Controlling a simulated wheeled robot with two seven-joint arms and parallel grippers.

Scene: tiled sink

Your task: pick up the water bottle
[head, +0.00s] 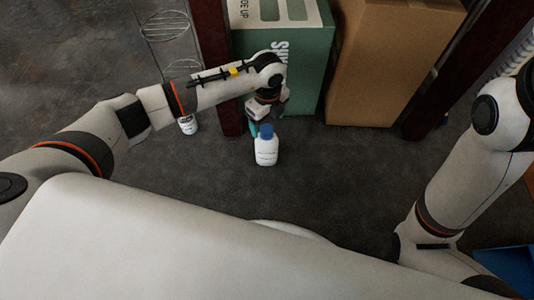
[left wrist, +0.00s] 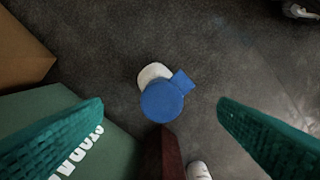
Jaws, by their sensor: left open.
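A white bottle (head: 266,151) with a blue cap stands upright on the dark floor in the middle of the head view. In the left wrist view the bottle (left wrist: 154,73) is seen from above, its blue cap covering most of the white body. My left gripper (head: 259,128) is just behind and above the bottle in the head view. In the left wrist view its two green fingers (left wrist: 160,115) are spread wide, with the cap between and beyond their tips. Nothing is held. My right arm shows at the right, but its gripper is not in view.
A green box (head: 306,62) and a brown cardboard box (head: 388,60) stand behind the bottle. A dark red post (head: 212,55) rises left of the green box, with a second white bottle (head: 188,125) beside it. Floor in front is clear.

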